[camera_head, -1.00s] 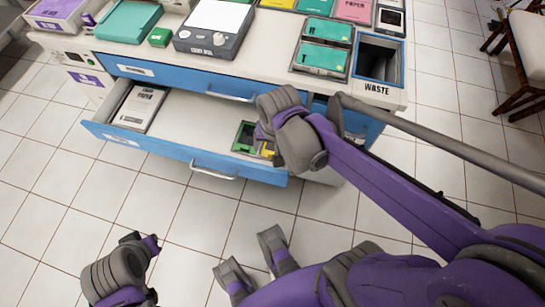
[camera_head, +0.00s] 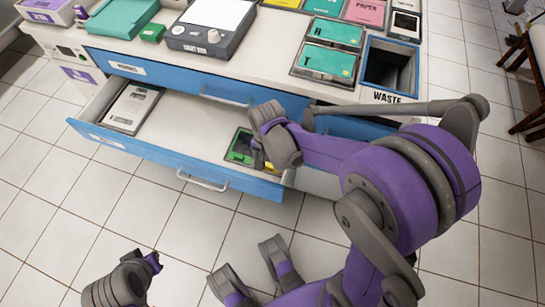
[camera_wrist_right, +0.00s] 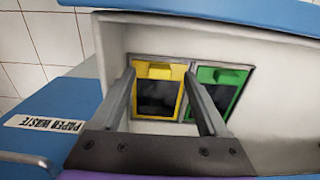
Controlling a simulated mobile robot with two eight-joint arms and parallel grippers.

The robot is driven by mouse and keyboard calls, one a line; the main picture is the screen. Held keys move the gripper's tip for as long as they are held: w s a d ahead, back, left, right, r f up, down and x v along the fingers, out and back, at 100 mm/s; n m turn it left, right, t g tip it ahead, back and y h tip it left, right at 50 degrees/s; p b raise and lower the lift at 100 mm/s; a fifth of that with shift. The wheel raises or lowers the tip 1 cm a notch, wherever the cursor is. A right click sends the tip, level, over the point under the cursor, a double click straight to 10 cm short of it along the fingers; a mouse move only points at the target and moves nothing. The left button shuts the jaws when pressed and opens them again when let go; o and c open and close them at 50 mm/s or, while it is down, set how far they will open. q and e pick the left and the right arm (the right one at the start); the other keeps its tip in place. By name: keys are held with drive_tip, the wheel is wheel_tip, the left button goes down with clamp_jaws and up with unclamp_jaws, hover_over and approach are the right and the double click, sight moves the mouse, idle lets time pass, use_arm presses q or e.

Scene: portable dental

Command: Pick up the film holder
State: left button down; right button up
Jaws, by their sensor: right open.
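Two framed holders lie in the open drawer (camera_head: 183,160). In the right wrist view one is yellow (camera_wrist_right: 159,71) with a dark window and the other green (camera_wrist_right: 220,77); I take the film holder to be one of them. The green one (camera_head: 239,149) also shows in the head view; the yellow one is mostly hidden behind my wrist. My right gripper (camera_wrist_right: 159,76) is open, its fingers either side of the yellow holder in view; I cannot tell if they touch it. My left wrist (camera_head: 115,285) is low at left, its fingers hidden.
A booklet-like box (camera_head: 132,107) lies in the drawer's left end. The drawer's white walls are close around the holders. On the counter are the light box (camera_head: 208,38), teal cases (camera_head: 327,62) and the waste bin opening (camera_head: 390,68).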

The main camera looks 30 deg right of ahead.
wheel_tip(320, 180, down, 3)
drive_tip(key=shift+b, duration=0.3)
clamp_jaws()
